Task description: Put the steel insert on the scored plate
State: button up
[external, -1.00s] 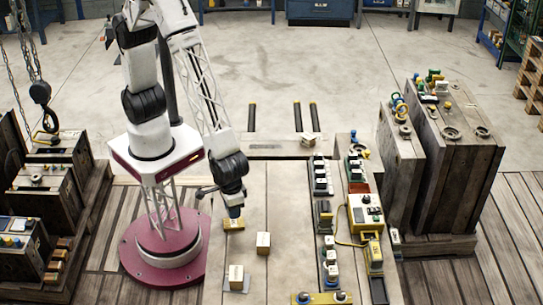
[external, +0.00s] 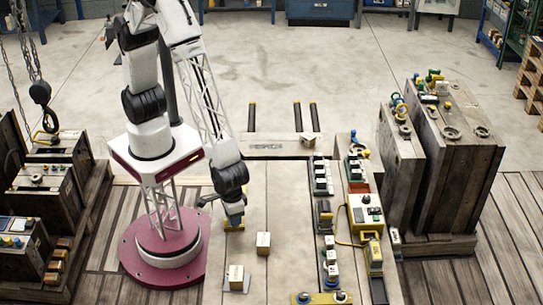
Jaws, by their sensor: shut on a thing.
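My gripper (external: 235,219) is low over the left part of the pale bench top (external: 285,205), pointing down. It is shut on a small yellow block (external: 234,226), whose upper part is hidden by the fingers. I cannot tell whether this block is the steel insert, or whether it still touches the bench. Two small tan boxes with pale faces stand nearer the camera, one to the right (external: 263,243) and one at the front (external: 236,277). The front one is on or beside a pale flat piece. I cannot make out which piece is the scored plate.
A row of dark fixtures (external: 325,215) runs along the bench's right side, beside a yellow control box (external: 366,214) with a cable. Tall wooden moulds (external: 455,180) stand further right. The bench between the tan boxes and the fixtures is clear.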

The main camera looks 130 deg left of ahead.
jog(key=shift+f, duration=0.1)
jog(key=o, duration=1.1)
jog(key=shift+c, duration=0.2)
notch_tip(320, 180, up, 12)
dwell(0.5)
jog(key=shift+r, duration=0.2)
